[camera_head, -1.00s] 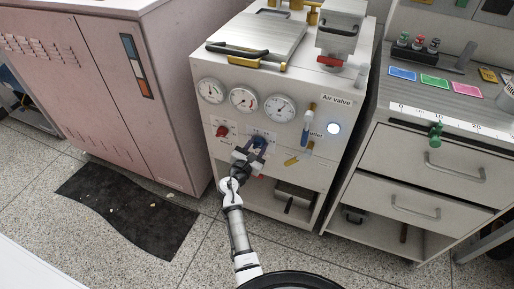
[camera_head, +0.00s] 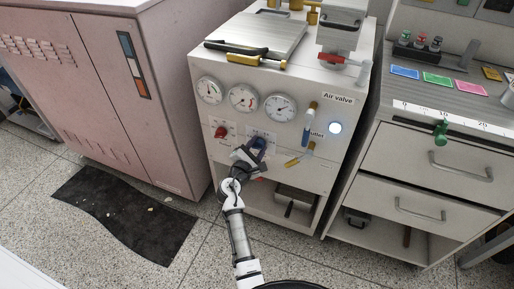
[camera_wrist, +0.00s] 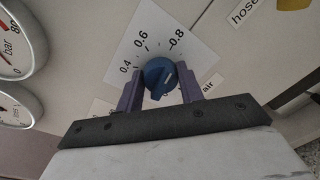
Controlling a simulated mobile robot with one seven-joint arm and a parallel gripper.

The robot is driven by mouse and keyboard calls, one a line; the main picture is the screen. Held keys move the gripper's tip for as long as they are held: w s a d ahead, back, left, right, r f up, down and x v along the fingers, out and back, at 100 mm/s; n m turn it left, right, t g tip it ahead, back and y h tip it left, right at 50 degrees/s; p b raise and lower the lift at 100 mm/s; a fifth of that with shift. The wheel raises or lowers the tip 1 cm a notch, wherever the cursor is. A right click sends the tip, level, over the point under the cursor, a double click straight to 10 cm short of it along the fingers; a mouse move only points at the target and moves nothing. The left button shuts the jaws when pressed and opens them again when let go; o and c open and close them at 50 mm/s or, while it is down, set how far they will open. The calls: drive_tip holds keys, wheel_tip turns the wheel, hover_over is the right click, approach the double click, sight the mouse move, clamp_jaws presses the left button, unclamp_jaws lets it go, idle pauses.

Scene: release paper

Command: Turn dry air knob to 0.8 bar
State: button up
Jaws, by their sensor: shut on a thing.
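The blue dry air knob (camera_wrist: 159,77) sits on a white label (camera_wrist: 185,55) with a printed scale of 0.4, 0.6 and 0.8. A darker ridge crosses its face; I cannot tell exactly which mark it points at. My gripper (camera_wrist: 160,88) is shut on the knob, one purple-grey finger on each side, as the wrist view shows. In the head view, my gripper (camera_head: 249,154) reaches the front of the white cabinet (camera_head: 225,165), and the blue knob (camera_head: 258,143) is partly hidden behind it.
Three round gauges, one of them the middle gauge (camera_head: 243,98), sit above the knob. A red knob (camera_head: 220,132) is to its left. A blue-handled valve (camera_head: 308,116) and a yellow-handled valve (camera_head: 298,156) are to its right. A drawer unit (camera_head: 425,165) stands at right.

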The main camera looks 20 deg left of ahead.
idle(0.3)
drive_tip(key=o, duration=1)
drive_tip(key=shift+s, duration=0.15)
drive_tip(key=s+a+b, duration=0.1)
drive_tip(key=s, duration=1.2)
drive_tip(key=shift+s+r, duration=0.3)
drive_tip(key=shift+r, duration=0.05)
